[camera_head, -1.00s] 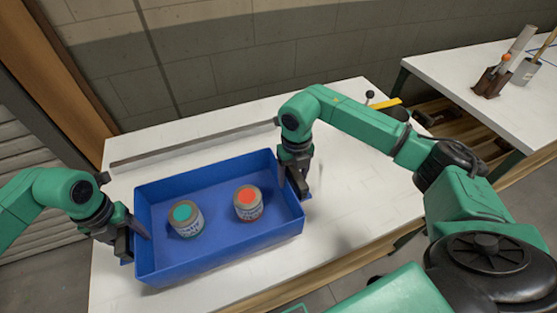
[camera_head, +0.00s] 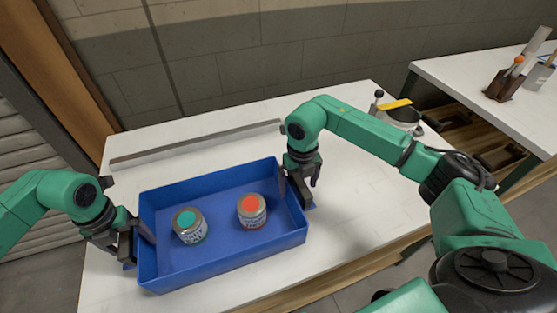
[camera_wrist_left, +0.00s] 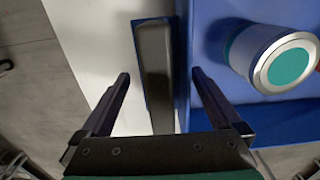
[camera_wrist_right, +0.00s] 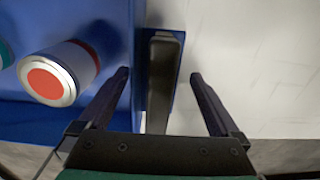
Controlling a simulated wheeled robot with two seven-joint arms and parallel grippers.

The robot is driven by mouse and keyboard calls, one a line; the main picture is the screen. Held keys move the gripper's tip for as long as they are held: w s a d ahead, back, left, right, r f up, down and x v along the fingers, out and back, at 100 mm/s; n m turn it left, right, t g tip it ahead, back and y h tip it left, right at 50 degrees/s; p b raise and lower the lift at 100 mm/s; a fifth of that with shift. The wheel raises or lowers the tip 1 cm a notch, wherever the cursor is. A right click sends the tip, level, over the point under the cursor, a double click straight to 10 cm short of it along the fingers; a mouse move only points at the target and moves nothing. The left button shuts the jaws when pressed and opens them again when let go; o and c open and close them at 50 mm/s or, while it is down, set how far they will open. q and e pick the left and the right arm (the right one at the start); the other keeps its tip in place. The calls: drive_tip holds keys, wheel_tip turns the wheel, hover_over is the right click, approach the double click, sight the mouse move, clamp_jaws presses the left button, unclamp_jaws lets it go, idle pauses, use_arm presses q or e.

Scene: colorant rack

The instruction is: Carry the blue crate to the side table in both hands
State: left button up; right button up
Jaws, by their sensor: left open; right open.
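The blue crate (camera_head: 225,262) sits on the white table (camera_head: 375,215). It holds a can with a teal lid (camera_head: 189,226) and a can with a red lid (camera_head: 252,211), both upright. My left gripper (camera_head: 138,248) is open at the crate's left end. In the left wrist view its fingers stand on either side of the dark-topped left handle (camera_wrist_left: 154,75), with a gap to each. My right gripper (camera_head: 300,192) is open at the right end. In the right wrist view its fingers likewise straddle the right handle (camera_wrist_right: 160,80), apart from it.
A grey bar (camera_head: 195,146) lies along the table's back. A second white table (camera_head: 450,75) at the upper right bears a brown holder (camera_head: 503,86) and a grey cup (camera_head: 540,75).

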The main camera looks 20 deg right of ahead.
use_arm(q)
wheel_tip(320, 180, up, 11)
drive_tip(key=shift+r, duration=0.1)
use_arm(e)
drive_tip(key=shift+a, duration=0.1)
use_arm(q)
drive_tip(key=shift+r, duration=0.15)
use_arm(e)
drive_tip(key=shift+r, duration=0.2)
wheel_tip(320, 180, up, 12)
drive_tip(key=shift+f, duration=0.15)
